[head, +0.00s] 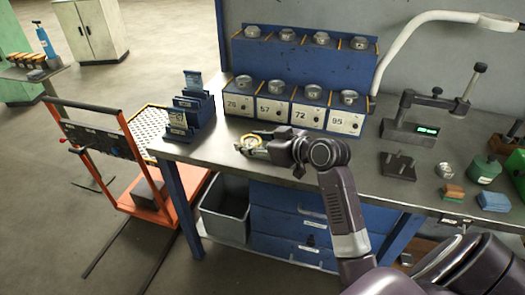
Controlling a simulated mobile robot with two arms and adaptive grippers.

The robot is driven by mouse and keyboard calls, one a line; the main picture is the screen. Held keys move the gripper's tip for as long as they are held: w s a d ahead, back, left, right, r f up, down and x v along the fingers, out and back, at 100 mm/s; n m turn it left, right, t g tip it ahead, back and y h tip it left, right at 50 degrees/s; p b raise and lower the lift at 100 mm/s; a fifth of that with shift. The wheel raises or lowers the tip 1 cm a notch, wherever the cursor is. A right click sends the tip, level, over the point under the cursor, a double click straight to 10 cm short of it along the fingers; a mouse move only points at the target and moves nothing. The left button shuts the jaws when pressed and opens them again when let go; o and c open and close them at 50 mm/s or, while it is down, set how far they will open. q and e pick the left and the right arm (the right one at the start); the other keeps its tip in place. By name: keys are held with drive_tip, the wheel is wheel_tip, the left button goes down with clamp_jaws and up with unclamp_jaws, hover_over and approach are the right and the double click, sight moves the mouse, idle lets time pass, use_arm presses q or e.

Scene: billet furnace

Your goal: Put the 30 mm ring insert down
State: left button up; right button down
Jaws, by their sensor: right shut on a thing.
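My right gripper (250,149) reaches in over the left part of the grey workbench (225,152). It is shut on a small ring insert (250,139), which shows at its fingertips as a pale, yellowish ring. The ring is at or just above the bench top; I cannot tell whether it touches. Its size marking is too small to read, and the gripper partly hides it. My left gripper is not in view.
A blue rack (306,62) with numbered boxes and several metal rings stands behind. A blue stepped holder (190,107) is at the bench's left end. A measuring stand (418,120), a dark plate (398,167) and coloured blocks (493,201) lie right. An orange cart (133,150) stands left.

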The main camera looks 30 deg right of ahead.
drive_tip(key=w+d+r+m+h+b, duration=0.1)
drive_tip(key=w+d+r+m+h, duration=0.5)
drive_tip(key=w+d+r, duration=0.3)
drive_tip(key=f, duration=0.4)
drive_tip(key=d+f, duration=0.1)
drive_tip(key=f, duration=0.8)
drive_tip(key=shift+s+d+f+p, duration=0.15)
drive_tip(key=shift+s+f+p, duration=0.15)
drive_tip(key=shift+s+p, duration=0.05)
drive_tip(key=shift+f, duration=2.55)
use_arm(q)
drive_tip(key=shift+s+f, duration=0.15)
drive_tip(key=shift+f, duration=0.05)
use_arm(e)
drive_tip(key=c, duration=1.4)
unclamp_jaws()
drive_tip(key=shift+f, duration=0.15)
drive_tip(key=shift+s, duration=0.1)
